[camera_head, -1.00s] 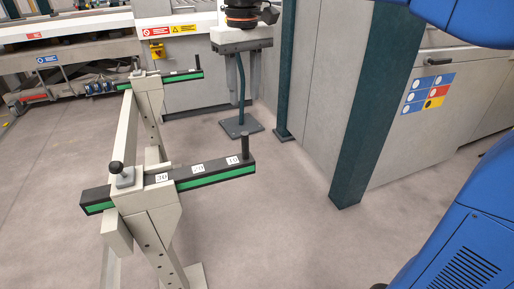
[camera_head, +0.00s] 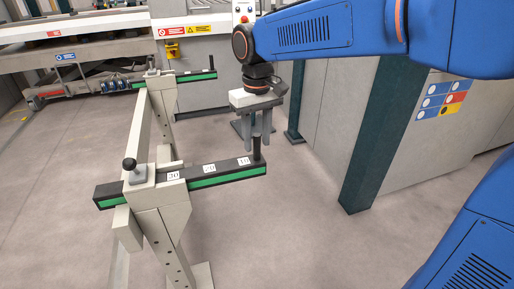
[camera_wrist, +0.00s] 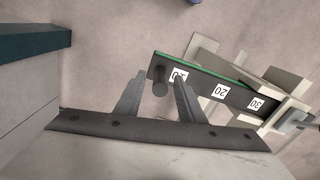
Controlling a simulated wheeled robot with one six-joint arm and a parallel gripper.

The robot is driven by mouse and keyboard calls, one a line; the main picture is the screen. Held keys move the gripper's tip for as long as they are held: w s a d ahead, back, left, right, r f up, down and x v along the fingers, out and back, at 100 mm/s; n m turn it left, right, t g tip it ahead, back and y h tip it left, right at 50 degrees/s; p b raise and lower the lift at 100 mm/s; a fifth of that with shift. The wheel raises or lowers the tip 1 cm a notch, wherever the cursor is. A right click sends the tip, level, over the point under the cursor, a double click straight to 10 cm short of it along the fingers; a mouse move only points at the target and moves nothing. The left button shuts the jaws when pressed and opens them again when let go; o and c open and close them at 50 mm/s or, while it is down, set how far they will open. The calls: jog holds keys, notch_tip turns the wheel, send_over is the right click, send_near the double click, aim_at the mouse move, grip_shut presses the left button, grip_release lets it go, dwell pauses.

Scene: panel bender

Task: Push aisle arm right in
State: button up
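The near black slide arm (camera_head: 200,177) has a green stripe and 30, 20 and 10 labels; it runs across a beige stand (camera_head: 150,195). An upright black peg (camera_head: 257,147) stands at its right end. My gripper (camera_head: 259,140) points down at this peg, its fingers apart. In the wrist view the open gripper (camera_wrist: 159,78) has one finger on each side of the peg (camera_wrist: 160,84); I cannot tell whether either touches it. A similar far slide arm (camera_head: 178,80) is at the stand's back end.
A dark green post (camera_head: 375,135) stands right of the peg, in front of grey machine panels (camera_head: 415,165). A black clamp knob (camera_head: 130,164) stands on the near slide arm's left part. The floor (camera_head: 290,225) between stand and post is clear.

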aim_at(167, 177)
jog(key=shift+f, duration=1.7)
jog(key=shift+c, duration=0.6)
grip_shut()
jog(key=s+a, duration=0.2)
jog(key=a, duration=0.6)
jog(key=s+a, duration=0.2)
jog(key=a, duration=0.6)
jog(key=s+a, duration=0.3)
jog(key=a, duration=0.5)
jog(key=shift+a, duration=0.15)
jog(key=shift+o, duration=0.6)
grip_release()
jog(key=shift+s+a, duration=0.1)
jog(key=shift+a, duration=0.05)
